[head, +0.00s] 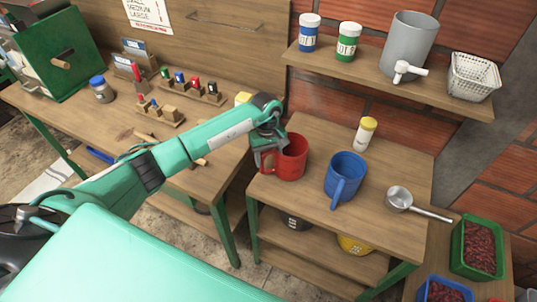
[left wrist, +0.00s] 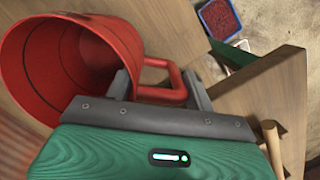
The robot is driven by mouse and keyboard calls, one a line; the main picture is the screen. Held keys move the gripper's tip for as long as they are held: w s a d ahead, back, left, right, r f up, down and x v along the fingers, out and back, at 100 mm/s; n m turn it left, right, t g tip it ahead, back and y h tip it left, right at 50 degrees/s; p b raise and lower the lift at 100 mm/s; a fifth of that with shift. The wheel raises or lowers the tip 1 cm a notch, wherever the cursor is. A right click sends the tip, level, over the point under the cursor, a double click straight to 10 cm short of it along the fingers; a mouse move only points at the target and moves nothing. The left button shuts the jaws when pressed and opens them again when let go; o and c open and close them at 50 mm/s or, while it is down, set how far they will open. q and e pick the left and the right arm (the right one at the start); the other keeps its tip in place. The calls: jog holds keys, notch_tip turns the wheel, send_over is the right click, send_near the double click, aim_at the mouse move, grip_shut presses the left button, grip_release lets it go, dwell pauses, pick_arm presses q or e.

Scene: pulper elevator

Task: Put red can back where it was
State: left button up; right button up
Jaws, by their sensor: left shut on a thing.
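The red can (head: 292,160), an open red mug with a side handle, is at the left part of the small wooden table (head: 390,160). It also shows at the upper left of the left wrist view (left wrist: 60,60), with its open mouth toward the left. My left gripper (head: 268,152) is at the can's left side. In the left wrist view its fingers (left wrist: 160,88) are on either side of the can's red handle, and it is shut on the can. Whether the can's base touches the table is hard to tell. My right gripper is not in view.
A blue can (head: 344,176) stands just right of the red one. Behind are a white bottle with a yellow lid (head: 366,133) and a shelf (head: 390,79) with jars, a grey pitcher and a basket. A metal scoop (head: 399,198) lies at the right edge.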

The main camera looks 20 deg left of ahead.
pick_arm(q)
jog(key=o, duration=1)
jog(key=shift+f+b, duration=0.1)
jog(key=shift+b, duration=0.2)
jog(key=o, duration=0.5)
jog(key=shift+c, duration=0.2)
jog(key=shift+r+p, duration=0.3)
jog(key=shift+p, duration=0.1)
notch_tip(320, 180, up, 12)
jog(key=w+a+b, duration=0.1)
jog(key=b, duration=0.2)
jog(key=shift+w+f+b, duration=0.15)
jog(key=shift+w+b, duration=0.05)
jog(key=shift+b, duration=0.2)
